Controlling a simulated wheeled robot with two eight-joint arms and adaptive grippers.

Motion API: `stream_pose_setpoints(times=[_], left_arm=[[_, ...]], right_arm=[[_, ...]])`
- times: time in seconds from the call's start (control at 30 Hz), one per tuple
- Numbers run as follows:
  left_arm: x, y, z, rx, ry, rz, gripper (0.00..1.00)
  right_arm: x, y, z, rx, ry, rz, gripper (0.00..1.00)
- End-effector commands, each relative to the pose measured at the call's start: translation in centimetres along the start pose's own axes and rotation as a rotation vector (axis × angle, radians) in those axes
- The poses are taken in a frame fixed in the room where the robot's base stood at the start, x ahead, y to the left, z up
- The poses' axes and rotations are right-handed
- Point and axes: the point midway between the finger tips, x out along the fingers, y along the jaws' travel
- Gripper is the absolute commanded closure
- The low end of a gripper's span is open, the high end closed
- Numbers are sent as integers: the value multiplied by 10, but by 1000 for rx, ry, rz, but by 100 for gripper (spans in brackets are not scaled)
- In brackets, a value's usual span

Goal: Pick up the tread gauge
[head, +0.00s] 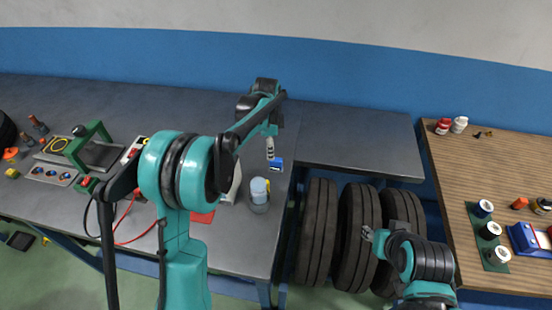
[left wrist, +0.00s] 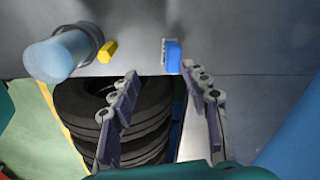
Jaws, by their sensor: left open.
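The tread gauge appears to be the small blue block with a pale grey part. In the head view the tread gauge (head: 276,165) lies on the dark grey table near its right edge. In the left wrist view the tread gauge (left wrist: 172,56) is just beyond my fingertips, nearer the right-hand finger. My left gripper (head: 270,148) is over the table just behind it, open and empty; its spread fingers (left wrist: 160,71) show in the left wrist view. My right gripper (head: 376,237) is in front of the tires, too small to tell open or shut.
Several upright tires (head: 318,230) fill the gap between tables. A wooden-topped table (head: 470,160) with cans is at the right. The back grey table (head: 360,140) is clear.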

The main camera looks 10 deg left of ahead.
Motion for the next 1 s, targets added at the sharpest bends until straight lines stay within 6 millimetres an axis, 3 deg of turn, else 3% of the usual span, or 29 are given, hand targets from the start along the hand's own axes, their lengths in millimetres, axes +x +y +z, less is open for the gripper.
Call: stream_pose_setpoints(times=[0.1,0.3,0.73,1.0], left_arm=[[18,-18,-8,118,-11,46,53],[41,-29,-14,231,-16,90,53],[84,-25,-16,249,-16,96,53],[122,-21,-19,247,-16,96,53]], right_arm=[[-15,0,-11,0,0,0,60],[-22,0,-16,0,0,0,60],[-14,0,-10,0,0,0,60],[-7,0,-5,0,0,0,60]])
